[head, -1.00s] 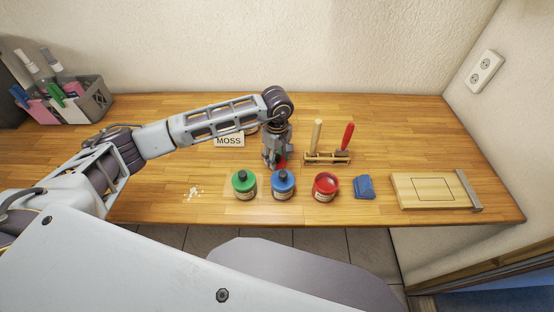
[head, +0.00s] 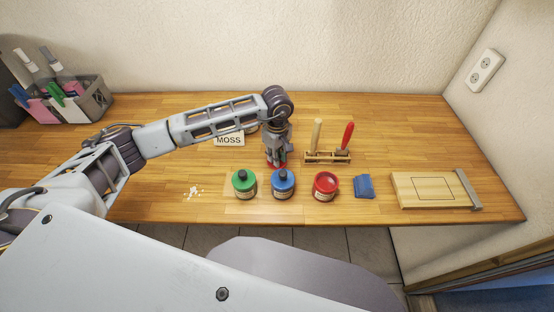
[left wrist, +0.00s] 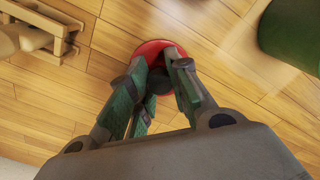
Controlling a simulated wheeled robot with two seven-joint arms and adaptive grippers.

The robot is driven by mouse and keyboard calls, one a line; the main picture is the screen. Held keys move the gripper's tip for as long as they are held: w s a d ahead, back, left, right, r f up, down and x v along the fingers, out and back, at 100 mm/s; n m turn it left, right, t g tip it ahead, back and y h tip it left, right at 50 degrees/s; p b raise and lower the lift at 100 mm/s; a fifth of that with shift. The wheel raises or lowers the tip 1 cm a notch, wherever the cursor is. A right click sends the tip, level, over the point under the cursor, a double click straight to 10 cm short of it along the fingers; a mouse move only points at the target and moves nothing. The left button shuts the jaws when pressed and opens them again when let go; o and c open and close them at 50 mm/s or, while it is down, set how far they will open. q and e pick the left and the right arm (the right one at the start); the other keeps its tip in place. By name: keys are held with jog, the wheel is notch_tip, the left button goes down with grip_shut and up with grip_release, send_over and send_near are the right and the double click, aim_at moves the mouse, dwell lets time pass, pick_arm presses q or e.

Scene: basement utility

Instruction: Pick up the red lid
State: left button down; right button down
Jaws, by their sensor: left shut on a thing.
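The red lid (head: 283,165) lies on the wooden bench behind the blue jar, mostly hidden by my left gripper (head: 275,163). In the left wrist view the lid (left wrist: 151,47) shows as a red disc with a dark knob, and the fingers of my left gripper (left wrist: 160,84) are closed around that knob. The lid looks to be at the bench surface; I cannot tell whether it is lifted at all. My right gripper is not in view.
The green jar (head: 244,184) and blue jar (head: 283,184) stand in front of the gripper. A tool rack (head: 328,158), a blue cloth (head: 364,187) and a wooden board (head: 430,190) are to the right. A MOSS sign (head: 229,141) stands behind left; white crumbs (head: 193,192) lie at left.

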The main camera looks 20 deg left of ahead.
pick_arm(q)
notch_tip(320, 180, up, 8)
jog(key=shift+r+b, duration=0.1)
jog(key=shift+b, duration=1)
jog(key=shift+r, duration=0.95)
jog(key=shift+d+f, duration=0.1)
jog(key=shift+d, duration=0.05)
jog(key=shift+d, duration=0.1)
